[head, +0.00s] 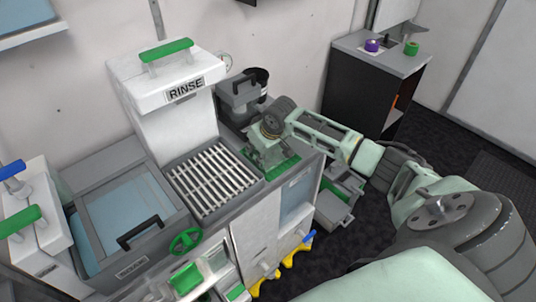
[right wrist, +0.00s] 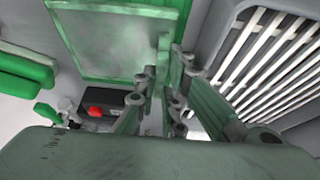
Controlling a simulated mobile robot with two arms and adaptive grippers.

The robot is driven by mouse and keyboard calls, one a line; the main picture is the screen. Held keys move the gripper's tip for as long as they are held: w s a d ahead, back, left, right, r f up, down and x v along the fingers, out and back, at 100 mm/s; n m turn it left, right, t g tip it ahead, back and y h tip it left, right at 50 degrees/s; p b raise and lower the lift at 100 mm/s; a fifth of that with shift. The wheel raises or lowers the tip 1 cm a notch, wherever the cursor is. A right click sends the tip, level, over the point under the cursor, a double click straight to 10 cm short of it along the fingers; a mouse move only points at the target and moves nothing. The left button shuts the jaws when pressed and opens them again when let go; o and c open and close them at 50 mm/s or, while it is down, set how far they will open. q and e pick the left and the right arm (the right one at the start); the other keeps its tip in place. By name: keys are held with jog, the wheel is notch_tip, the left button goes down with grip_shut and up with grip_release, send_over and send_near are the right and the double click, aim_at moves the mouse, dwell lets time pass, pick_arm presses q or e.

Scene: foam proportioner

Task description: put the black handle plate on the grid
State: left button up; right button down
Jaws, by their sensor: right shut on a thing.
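The grid (head: 212,178) of pale bars lies in the grey counter; its bars also show at the right of the right wrist view (right wrist: 270,60). Two grey pieces bear black handles: a block (head: 238,92) behind my right gripper and a panel (head: 143,246) at the basin's front edge. I cannot tell which is the black handle plate. My right gripper (head: 266,158) points down right of the grid. In the right wrist view its fingers (right wrist: 162,78) are closed on a thin green upright part (right wrist: 164,55), beside a grey plate with a green rim (right wrist: 120,42). My left gripper is out of view.
A white RINSE unit (head: 165,95) with a green handle stands behind the grid. The basin (head: 125,205) is left of it, and a green valve wheel (head: 186,241) is in front. A dark cabinet (head: 365,90) stands at the back right. The grid's top looks clear.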

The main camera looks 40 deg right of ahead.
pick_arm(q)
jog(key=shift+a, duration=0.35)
pick_arm(e)
jog(key=shift+w+r, duration=0.1)
